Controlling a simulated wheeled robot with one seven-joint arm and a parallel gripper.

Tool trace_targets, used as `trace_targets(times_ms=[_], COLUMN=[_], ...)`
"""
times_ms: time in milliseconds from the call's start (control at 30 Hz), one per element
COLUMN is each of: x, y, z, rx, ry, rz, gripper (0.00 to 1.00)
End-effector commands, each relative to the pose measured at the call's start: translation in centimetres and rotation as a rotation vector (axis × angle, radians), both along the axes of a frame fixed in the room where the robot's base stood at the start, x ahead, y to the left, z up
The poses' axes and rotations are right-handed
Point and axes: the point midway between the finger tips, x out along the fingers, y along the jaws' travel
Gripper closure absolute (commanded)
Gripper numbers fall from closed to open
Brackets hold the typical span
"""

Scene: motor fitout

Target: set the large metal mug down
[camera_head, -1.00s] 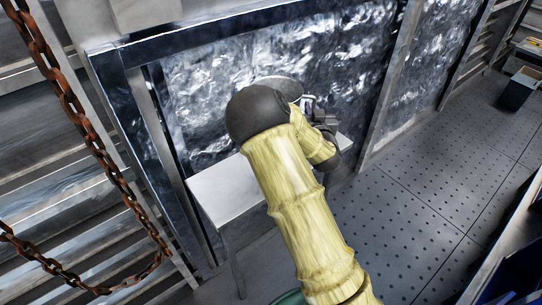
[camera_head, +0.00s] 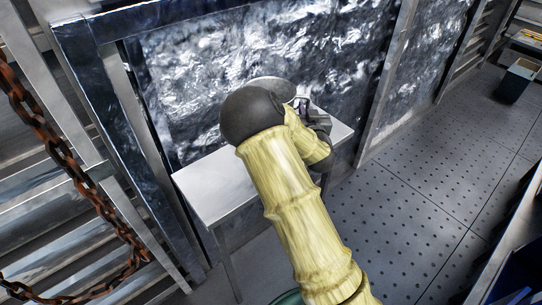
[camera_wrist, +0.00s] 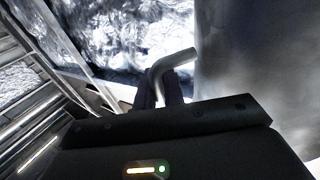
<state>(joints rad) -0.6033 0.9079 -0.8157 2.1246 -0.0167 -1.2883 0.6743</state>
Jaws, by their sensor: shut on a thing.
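The large metal mug (camera_wrist: 245,75) fills the right of the wrist view as a smooth grey cylinder. Its bent handle (camera_wrist: 176,64) points toward my gripper (camera_wrist: 160,88), whose dark fingers are shut on it. In the head view my gripper (camera_head: 315,116) is partly hidden by my arm, over the right part of a white-topped table (camera_head: 215,188). A grey rounded edge (camera_head: 272,83) behind my arm's black joint seems to be the mug; most of it is hidden. I cannot tell whether the mug touches the table.
A crumpled silvery wall panel (camera_head: 210,80) in a dark frame stands right behind the table. A rusty chain (camera_head: 60,150) hangs at the left. The table's left part is bare. Perforated floor (camera_head: 410,210) lies open to the right, with a dark bin (camera_head: 515,80) far off.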

Motion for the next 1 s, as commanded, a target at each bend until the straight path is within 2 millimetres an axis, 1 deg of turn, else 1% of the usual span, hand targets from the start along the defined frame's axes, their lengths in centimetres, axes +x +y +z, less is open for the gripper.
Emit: trace_targets(times_ms=[200, 367, 500, 700, 800, 1000], x=[0.0, 0.0, 0.0, 0.0, 0.0, 0.1], y=[-0.1, 0.6, 0.7, 0.0, -0.2, -0.3], z=[0.2, -0.1, -1.4, -4.3, -5.3, -5.7], rx=[0.001, 0.001, -0.001, -0.001, 0.0, 0.002], ry=[-0.003, -0.002, 0.001, 0.002, 0.0, -0.004], rz=[0.0, 0.01, 0.011, 0.0, -0.003, -0.004], gripper=[1.0, 1.0, 1.0, 1.0, 1.0, 1.0])
